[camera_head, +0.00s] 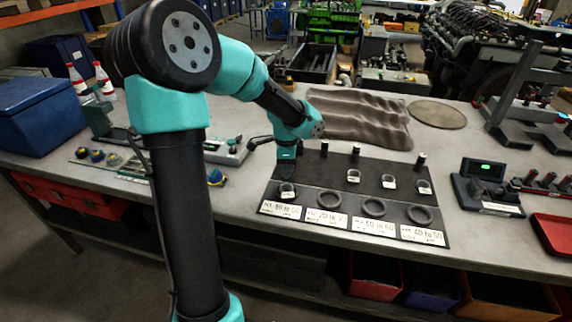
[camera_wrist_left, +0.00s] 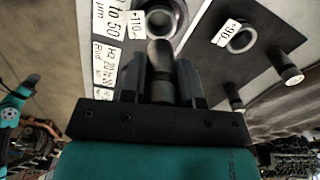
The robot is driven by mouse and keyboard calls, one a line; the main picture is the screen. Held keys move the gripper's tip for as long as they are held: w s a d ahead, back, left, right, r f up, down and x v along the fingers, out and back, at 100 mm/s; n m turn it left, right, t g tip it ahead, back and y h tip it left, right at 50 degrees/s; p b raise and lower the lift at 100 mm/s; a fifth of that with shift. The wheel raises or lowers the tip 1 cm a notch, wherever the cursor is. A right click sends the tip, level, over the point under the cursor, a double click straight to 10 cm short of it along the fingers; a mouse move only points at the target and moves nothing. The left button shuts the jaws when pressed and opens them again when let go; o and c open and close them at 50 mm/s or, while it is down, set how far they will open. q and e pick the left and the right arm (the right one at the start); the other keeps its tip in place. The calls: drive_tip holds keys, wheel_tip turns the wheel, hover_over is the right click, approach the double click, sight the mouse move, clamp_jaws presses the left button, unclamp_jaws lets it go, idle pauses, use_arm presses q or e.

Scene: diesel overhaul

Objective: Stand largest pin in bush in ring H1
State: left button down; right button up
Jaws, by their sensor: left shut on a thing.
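My left gripper (camera_head: 287,172) points down over the left end of the black mat (camera_head: 328,178). In the left wrist view it (camera_wrist_left: 161,80) is shut on a dark cylindrical pin (camera_wrist_left: 160,58). That bush also shows in the head view (camera_head: 287,191) at the leftmost card (camera_head: 280,209), just below the gripper. I cannot tell how far the pin's end is from the bush. My right gripper is not in view.
Tagged bushes (camera_head: 354,176) and standing pins (camera_head: 355,153) are farther back. A grey cloth (camera_head: 355,115) lies behind the mat. A gauge box (camera_head: 487,188) and red tray (camera_head: 553,233) stand right.

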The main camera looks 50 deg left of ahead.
sight(286, 185)
use_arm(q)
drive_tip(key=shift+w+f, duration=0.1)
drive_tip(key=shift+f, duration=0.05)
drive_tip(key=shift+f, duration=3.6)
drive_tip(key=shift+d+f, duration=0.1)
drive_tip(key=shift+f, duration=0.05)
drive_tip(key=shift+s+f, duration=0.25)
drive_tip(key=shift+f, duration=0.05)
drive_tip(key=c, duration=0.8)
unclamp_jaws()
wheel_tip(286, 185, up, 18)
drive_tip(key=shift+w+r, duration=0.15)
drive_tip(key=shift+r, duration=0.1)
drive_tip(key=shift+f, duration=0.1)
